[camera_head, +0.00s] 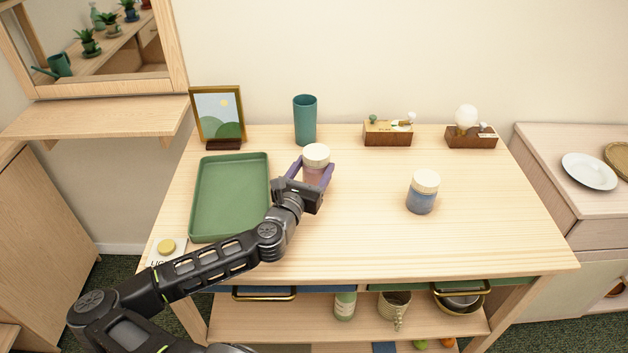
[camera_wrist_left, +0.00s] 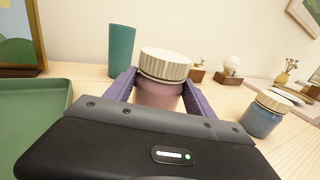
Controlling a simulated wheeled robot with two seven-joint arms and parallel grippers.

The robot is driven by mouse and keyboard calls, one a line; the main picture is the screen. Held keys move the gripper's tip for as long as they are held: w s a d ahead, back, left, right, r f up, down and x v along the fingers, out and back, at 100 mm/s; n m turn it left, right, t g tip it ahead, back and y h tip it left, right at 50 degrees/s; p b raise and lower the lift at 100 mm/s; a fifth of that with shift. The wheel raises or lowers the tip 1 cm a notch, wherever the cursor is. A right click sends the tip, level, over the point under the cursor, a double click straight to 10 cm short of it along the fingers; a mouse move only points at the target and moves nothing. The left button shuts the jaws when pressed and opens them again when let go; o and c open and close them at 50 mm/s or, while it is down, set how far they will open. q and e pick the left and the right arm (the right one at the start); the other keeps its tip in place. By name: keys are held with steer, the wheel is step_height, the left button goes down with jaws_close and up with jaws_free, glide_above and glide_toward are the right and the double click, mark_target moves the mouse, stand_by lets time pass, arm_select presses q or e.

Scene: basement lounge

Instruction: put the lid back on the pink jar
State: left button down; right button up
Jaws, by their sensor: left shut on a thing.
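The pink jar (camera_head: 315,174) stands on the wooden table, right of the green tray. A cream ribbed lid (camera_head: 316,153) sits on top of its mouth; whether it is fully seated I cannot tell. My left gripper (camera_head: 317,175) is shut on the pink jar, with one purple finger on each side of its body. The left wrist view shows the pink jar (camera_wrist_left: 158,95) between the fingers, below the lid (camera_wrist_left: 165,64), with its lower part hidden by the gripper. My right gripper is not in view.
A blue jar (camera_head: 421,198) with a cream lid stands to the right. The green tray (camera_head: 195,210) is empty. A teal cup (camera_head: 305,119), a picture frame (camera_head: 217,118) and two wooden blocks line the back. The table's front right is clear.

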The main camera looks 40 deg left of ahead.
mark_target(314, 179)
arm_select(q)
steer(key=shift+f, duration=1.85)
steer(key=shift+f+b, duration=0.2)
steer(key=shift+b, duration=0.15)
steer(key=shift+c, duration=1.6)
jaws_free()
steer(key=shift+r, duration=0.15)
